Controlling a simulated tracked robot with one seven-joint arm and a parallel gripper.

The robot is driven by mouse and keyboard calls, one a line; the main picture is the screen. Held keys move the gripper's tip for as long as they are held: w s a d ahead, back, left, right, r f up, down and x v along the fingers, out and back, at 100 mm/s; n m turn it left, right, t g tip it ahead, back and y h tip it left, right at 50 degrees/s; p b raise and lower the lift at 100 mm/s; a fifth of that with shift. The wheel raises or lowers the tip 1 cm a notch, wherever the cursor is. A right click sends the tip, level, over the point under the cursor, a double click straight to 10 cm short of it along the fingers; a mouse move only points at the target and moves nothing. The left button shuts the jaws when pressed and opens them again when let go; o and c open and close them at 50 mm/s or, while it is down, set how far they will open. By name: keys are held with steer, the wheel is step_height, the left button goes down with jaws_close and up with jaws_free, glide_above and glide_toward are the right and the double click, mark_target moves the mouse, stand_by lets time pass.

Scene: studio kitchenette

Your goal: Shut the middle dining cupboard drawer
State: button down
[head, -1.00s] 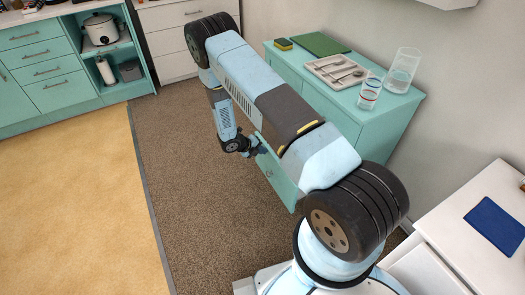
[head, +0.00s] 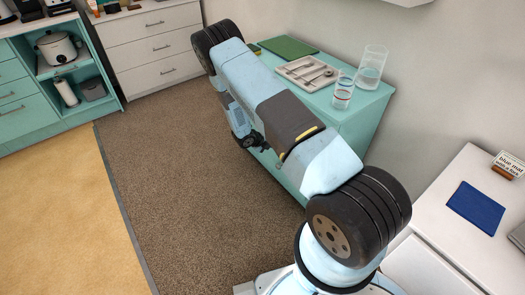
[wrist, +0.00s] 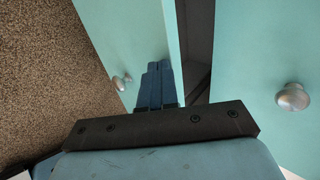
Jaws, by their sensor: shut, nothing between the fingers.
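The teal dining cupboard (head: 357,129) stands against the wall, behind my arm in the head view. In the wrist view a teal front panel with a round knob (wrist: 121,82) stands at the left, with a dark gap (wrist: 198,50) beside it. Another teal front (wrist: 255,50) with a knob (wrist: 292,97) is to the right of the gap. My gripper (wrist: 158,66) is shut and empty, its blue fingers over the left panel near its edge; I cannot tell if they touch. My arm hides most of the cupboard's front in the head view. I cannot tell which panel is the middle drawer.
A cutlery tray (head: 303,74), two glasses (head: 371,66) and a green board (head: 288,48) are on the cupboard top. A white counter with a blue mat (head: 476,207) stands at the right. The brown carpet (head: 180,170) left of my arm is clear.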

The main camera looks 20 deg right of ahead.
steer(key=d, duration=0.2)
steer(key=w+d, duration=0.2)
steer(key=d, duration=0.1)
steer(key=shift+d, duration=0.3)
steer(key=shift+a, duration=0.1)
steer(key=s+a+f+v, duration=0.1)
steer(key=a+f+v, duration=0.1)
steer(key=v, duration=1.1)
steer(key=s+f+t+h, duration=0.2)
steer(key=s+f+h, duration=0.3)
steer(key=x, duration=1.3)
steer(key=shift+s+d, duration=0.1)
steer(key=shift+s, duration=0.05)
steer(key=shift+d+r, duration=0.1)
steer(key=shift+d, duration=0.15)
steer(key=shift+w, duration=0.2)
